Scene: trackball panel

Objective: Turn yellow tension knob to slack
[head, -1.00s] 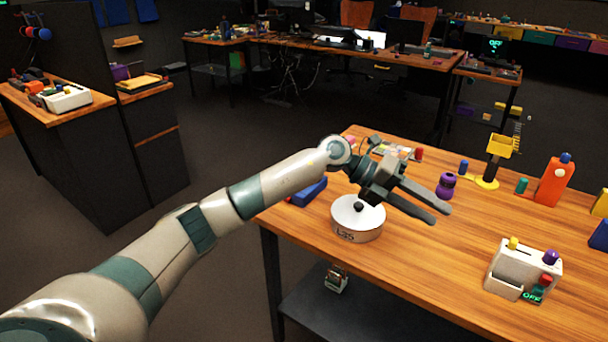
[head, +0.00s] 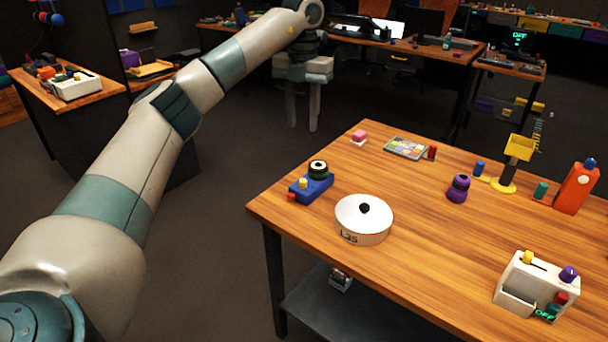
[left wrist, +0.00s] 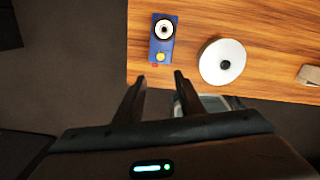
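A blue trackball panel (head: 312,187) lies near the left corner of the wooden table. It carries a dark ball with a pale ring (head: 318,168), a yellow knob (head: 303,183) and a red part (head: 291,196). In the left wrist view the panel (left wrist: 155,46) and its yellow knob (left wrist: 160,57) show beyond the fingertips. My left gripper (head: 302,124) is raised beyond the table's left edge, fingers pointing down, apart and empty. Its fingers also show in the left wrist view (left wrist: 158,80). The knob's setting is too small to read. My right gripper is not in view.
A white round scale-like pot (head: 363,222) with a black knob stands right of the panel. A white box (head: 535,283) with another yellow knob is at the right front. The middle of the table is clear.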

